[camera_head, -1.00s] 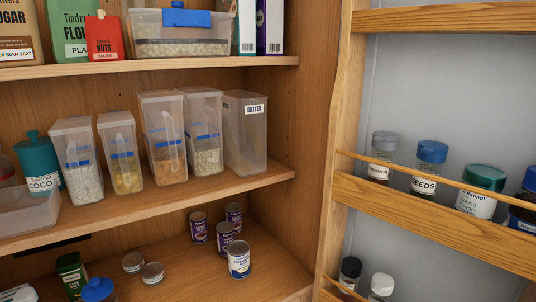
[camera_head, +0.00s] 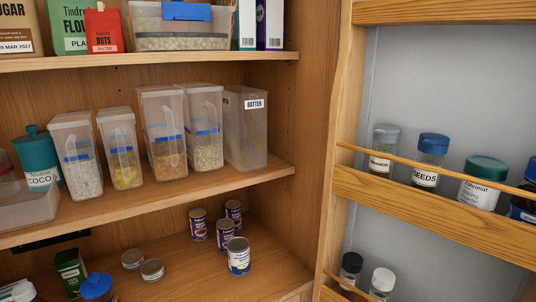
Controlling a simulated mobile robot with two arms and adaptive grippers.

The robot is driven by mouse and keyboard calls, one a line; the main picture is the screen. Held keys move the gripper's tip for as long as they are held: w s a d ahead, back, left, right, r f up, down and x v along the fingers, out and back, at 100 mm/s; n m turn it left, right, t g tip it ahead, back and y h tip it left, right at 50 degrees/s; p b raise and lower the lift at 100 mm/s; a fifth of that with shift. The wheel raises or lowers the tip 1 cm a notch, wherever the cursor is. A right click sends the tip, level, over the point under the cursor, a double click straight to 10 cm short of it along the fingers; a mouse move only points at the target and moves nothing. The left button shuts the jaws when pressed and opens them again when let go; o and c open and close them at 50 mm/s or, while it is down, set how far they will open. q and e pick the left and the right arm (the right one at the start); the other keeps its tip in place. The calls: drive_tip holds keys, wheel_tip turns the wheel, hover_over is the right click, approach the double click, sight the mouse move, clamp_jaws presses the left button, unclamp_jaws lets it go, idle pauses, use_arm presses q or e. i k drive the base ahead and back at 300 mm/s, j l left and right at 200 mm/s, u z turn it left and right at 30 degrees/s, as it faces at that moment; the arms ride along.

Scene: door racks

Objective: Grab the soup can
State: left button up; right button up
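Several small cans stand upright together at the right end of the lowest visible shelf. The front can (camera_head: 238,257) has a white and blue label and a silver lid. Behind it are purple-labelled cans: one at the left (camera_head: 198,224), one in the middle (camera_head: 225,235) and one at the back right (camera_head: 233,212). The labels are too small to read, so I cannot tell which is the soup can. Neither of my grippers is in view.
Two low tins (camera_head: 152,270) lie left of the cans. The middle shelf (camera_head: 150,208) with clear containers overhangs the cans. The open door rack (camera_head: 430,205) with jars stands at the right. Bare shelf lies around the front can.

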sight(238, 247)
drive_tip(key=j+z, duration=0.7)
